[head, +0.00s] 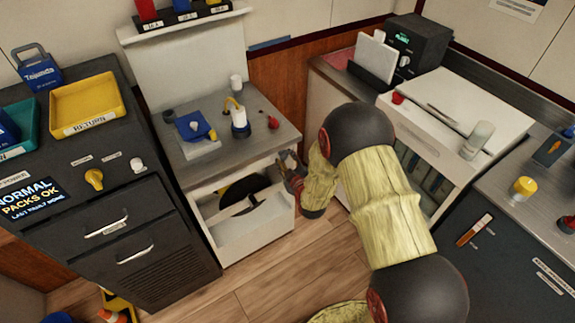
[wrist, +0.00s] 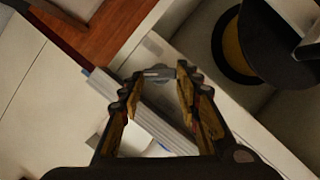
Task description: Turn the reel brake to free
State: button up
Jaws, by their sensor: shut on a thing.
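My gripper (head: 288,164) is at the upper right front corner of the white reel cabinet (head: 262,228). In the wrist view the fingertips (wrist: 158,76) close on a small grey piece (wrist: 158,71) at the cabinet's edge, seemingly the reel brake lever. The fingers hide most of it, and its setting cannot be read. The dark reel (head: 245,188) sits inside the open cabinet front, left of my gripper. It also shows in the wrist view (wrist: 262,50) at the upper right, with a yellow-brown inner ring, apart from the fingers.
A grey worktop (head: 255,150) above the reel holds a blue device (head: 195,126), a white cylinder (head: 240,120) and a red item (head: 271,120). A dark cabinet (head: 130,215) stands left; a white-topped unit (head: 450,125) stands right. Wooden floor (head: 290,270) lies open in front.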

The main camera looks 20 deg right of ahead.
jog(key=n+b, duration=0.1)
jog(key=b, duration=0.1)
jog(key=f+n+t+h+b, duration=0.1)
jog(key=n+b, duration=0.1)
jog(key=shift+a+t, duration=0.2)
jog(key=shift+t, duration=0.1)
jog(key=shift+s+f+n+t+h+b, duration=0.1)
jog(key=shift+n+t+h+b, duration=0.25)
jog(key=shift+n, duration=0.85)
jog(key=shift+n+t+h+b, duration=0.1)
jog(key=shift+n+t, duration=0.45)
jog(key=shift+n, duration=0.65)
jog(key=shift+a, duration=0.1)
jog(key=o, duration=1.2)
jog(key=shift+c, duration=0.2)
jog(key=s, duration=0.8)
jog(key=shift+a, duration=0.25)
